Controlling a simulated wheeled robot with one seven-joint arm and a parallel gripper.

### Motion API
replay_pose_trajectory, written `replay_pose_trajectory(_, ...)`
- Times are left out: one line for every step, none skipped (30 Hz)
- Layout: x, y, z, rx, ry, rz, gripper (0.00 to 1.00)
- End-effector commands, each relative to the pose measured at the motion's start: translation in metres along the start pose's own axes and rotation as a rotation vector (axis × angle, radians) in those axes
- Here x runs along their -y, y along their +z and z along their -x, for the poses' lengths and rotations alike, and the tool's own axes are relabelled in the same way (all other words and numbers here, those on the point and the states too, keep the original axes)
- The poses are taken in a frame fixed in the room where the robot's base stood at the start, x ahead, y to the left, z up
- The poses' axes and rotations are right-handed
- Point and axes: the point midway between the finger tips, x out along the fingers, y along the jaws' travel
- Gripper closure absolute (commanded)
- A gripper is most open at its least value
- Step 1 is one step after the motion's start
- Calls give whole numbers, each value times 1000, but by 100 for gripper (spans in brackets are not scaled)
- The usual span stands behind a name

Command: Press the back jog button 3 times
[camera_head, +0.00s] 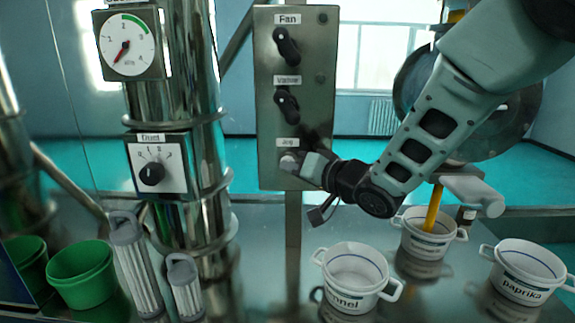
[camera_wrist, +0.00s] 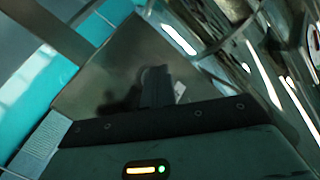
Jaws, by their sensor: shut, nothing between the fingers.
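A grey metal control panel (camera_head: 266,110) stands upright on a post in the head view. Its lowest label (camera_head: 287,142) reads "Jog". My gripper (camera_head: 298,161) is shut and empty, its tip at the spot just below that label. The jog button itself is covered by the gripper or too small to make out, so I cannot tell whether the tip touches or presses it. In the wrist view the gripper (camera_wrist: 156,84) appears as a dark shape in front of the grey panel face (camera_wrist: 125,62); no button shows clearly there.
Above on the panel are a "Fan" knob (camera_head: 287,44) and a second black knob (camera_head: 287,104). A dust dial (camera_head: 152,173) and a gauge (camera_head: 126,46) are left. Green cups (camera_head: 82,279), grey mesh cylinders (camera_head: 136,265) and white labelled pots (camera_head: 355,268) stand below.

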Motion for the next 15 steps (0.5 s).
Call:
replay_pose_trajectory(0, 0, 1, -2, 0, -1, 100)
replay_pose_trajectory(1, 0, 2, -2, 0, -1, 100)
replay_pose_trajectory(2, 1, 3, -2, 0, -1, 100)
replay_pose_trajectory(2, 2, 4, -2, 0, -1, 100)
replay_pose_trajectory(3, 3, 5, -2, 0, -1, 100)
replay_pose_trajectory(4, 4, 6, -2, 0, 0, 100)
replay_pose_trajectory(4, 6, 8, -1, 0, 0, 100)
replay_pose_trajectory(6, 6, 9, -1, 0, 0, 100)
replay_pose_trajectory(7, 7, 10, -2, -1, 0, 100)
replay_pose_trajectory(8, 8, 11, -2, -1, 0, 100)
replay_pose_trajectory(8, 8, 12, -1, -1, -1, 100)
replay_pose_trajectory(8, 9, 12, -1, 0, -1, 100)
replay_pose_trajectory(9, 9, 13, -1, 0, 0, 100)
replay_pose_trajectory(9, 9, 13, -1, 0, 0, 100)
replay_pose_trajectory(9, 9, 13, -1, 0, 0, 100)
